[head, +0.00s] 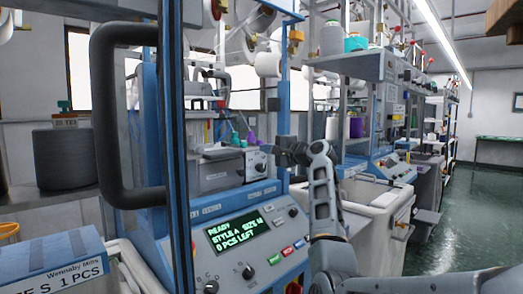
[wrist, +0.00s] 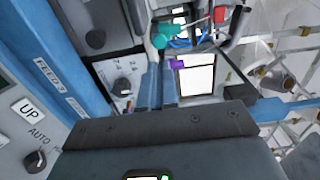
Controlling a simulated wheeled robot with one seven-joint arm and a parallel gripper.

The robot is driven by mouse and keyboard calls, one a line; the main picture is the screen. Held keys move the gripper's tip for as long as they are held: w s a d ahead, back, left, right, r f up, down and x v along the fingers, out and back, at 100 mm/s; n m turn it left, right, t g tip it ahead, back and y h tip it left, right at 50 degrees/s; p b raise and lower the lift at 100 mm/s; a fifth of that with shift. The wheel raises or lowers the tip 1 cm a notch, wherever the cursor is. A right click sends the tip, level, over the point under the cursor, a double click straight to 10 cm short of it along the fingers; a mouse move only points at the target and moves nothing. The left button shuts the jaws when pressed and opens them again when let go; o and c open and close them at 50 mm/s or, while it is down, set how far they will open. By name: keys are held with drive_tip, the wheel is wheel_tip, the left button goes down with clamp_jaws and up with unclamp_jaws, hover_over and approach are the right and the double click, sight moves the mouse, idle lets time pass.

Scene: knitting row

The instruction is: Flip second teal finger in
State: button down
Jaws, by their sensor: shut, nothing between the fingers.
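A small teal finger (head: 235,138) stands on the grey unit of the near knitting machine in the head view, with a purple finger (head: 252,137) just right of it. The wrist view shows teal shapes, the clearest a rounded teal piece (wrist: 167,31), and a small purple piece (wrist: 177,64) below it. I cannot tell the separate teal fingers apart in the head view. My gripper (head: 281,149) is shut and empty, to the right of the purple finger and apart from it. Its dark body fills the lower wrist view.
The machine's control panel (head: 240,238) reads "READY, STYLE A, SIZE M, 0 PCS LEFT". A blue post (head: 178,150) and thick black handle (head: 105,120) stand at the near left. A pale bin (head: 375,205) is right of my arm. Green floor (head: 450,240) is clear at right.

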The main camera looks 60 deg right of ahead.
drive_tip(key=b+v, duration=0.1)
drive_tip(key=v, duration=0.5)
drive_tip(key=shift+a+f, duration=0.1)
idle(0.5)
